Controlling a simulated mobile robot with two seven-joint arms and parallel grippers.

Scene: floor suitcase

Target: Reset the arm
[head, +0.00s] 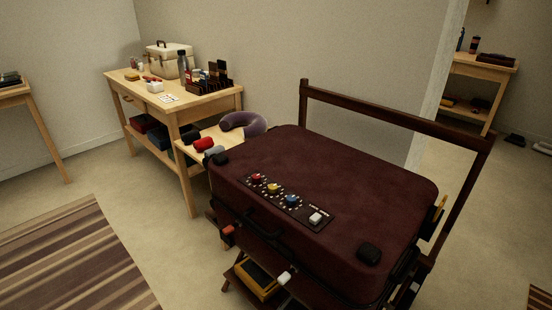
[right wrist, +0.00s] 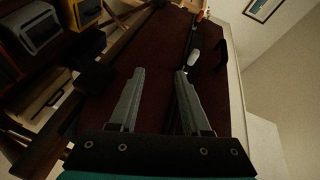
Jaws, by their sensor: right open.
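My right gripper (right wrist: 160,73) shows in the right wrist view, its two grey fingers apart with nothing between them. Beyond the fingers is the dark red side of the closed suitcase (right wrist: 135,40); I cannot tell how far away it is. In the head view the suitcase (head: 365,190) lies flat on a dark wooden rack (head: 400,118). A dark panel (head: 278,205) with red, yellow and blue knobs and a white piece is on its top. No gripper is recognisable in the head view, and my left gripper shows in neither view.
A wooden table (head: 205,105) with a cream box (head: 167,59), bottle (head: 183,68) and small items stands behind left. A purple neck pillow (head: 243,124) is beside the suitcase. A striped rug (head: 75,260) lies on open floor at left.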

